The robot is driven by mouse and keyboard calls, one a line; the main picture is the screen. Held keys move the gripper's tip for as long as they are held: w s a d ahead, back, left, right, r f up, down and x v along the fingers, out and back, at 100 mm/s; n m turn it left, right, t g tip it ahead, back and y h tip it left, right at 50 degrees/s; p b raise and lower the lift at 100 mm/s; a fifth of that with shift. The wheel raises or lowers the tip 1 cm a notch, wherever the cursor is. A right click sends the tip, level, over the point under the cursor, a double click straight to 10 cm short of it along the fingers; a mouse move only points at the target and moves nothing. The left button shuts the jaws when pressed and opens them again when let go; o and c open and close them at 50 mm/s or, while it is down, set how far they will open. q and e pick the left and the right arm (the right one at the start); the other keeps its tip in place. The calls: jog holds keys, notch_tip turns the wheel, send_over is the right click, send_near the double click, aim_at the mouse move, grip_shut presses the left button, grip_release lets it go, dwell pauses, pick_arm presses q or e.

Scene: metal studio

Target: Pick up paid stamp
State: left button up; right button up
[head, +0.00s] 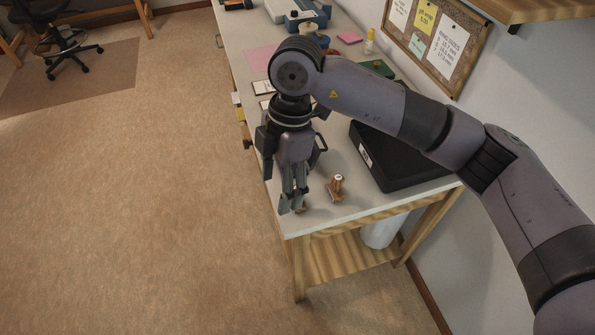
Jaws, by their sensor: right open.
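A small stamp with a brown wooden handle and a pale top (337,187) stands on the white worktable (345,211) near its front end. A second small brown object, perhaps another stamp (304,210), shows at my right gripper's fingertips, mostly hidden behind them. I cannot read which one is the paid stamp. My right gripper (291,208) points down over the table's near left corner, left of the visible stamp, with its fingers open. Whether its fingers go around the half-hidden object or stay in front of it I cannot tell. My left gripper is out of view.
A black case (397,163) lies right of the stamp, partly under my right arm. Cards, a pink sheet (262,58) and a blue device (305,17) lie farther back. A corkboard (437,37) hangs on the wall. A white bin (383,231) stands below.

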jog(key=w+d+r+m+t+h+p, duration=0.1)
jog(key=w+d+r+m+t+h, duration=0.15)
jog(key=w, duration=0.25)
jog(key=shift+g+y, duration=0.25)
jog(key=shift+y, duration=0.2)
jog(key=f, duration=0.3)
jog(key=f+p, duration=0.1)
jog(key=f, duration=0.3)
jog(key=f+p, duration=0.1)
jog(key=f, duration=0.2)
jog(key=shift+w+d+f, duration=0.15)
jog(key=shift+d+f, duration=0.2)
jog(key=shift+d, duration=0.05)
jog(key=shift+f+p, duration=0.4)
jog(key=shift+f, duration=0.1)
jog(key=f+p, duration=0.1)
jog(key=f, duration=0.3)
jog(key=shift+w+f, duration=0.2)
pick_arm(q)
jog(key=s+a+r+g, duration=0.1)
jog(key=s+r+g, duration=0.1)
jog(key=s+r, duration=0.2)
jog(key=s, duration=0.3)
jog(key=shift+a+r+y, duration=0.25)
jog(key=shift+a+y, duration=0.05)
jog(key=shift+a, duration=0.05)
pick_arm(e)
jog(key=c, duration=1.2)
jog(key=shift+o, duration=0.2)
jog(key=shift+r, duration=0.1)
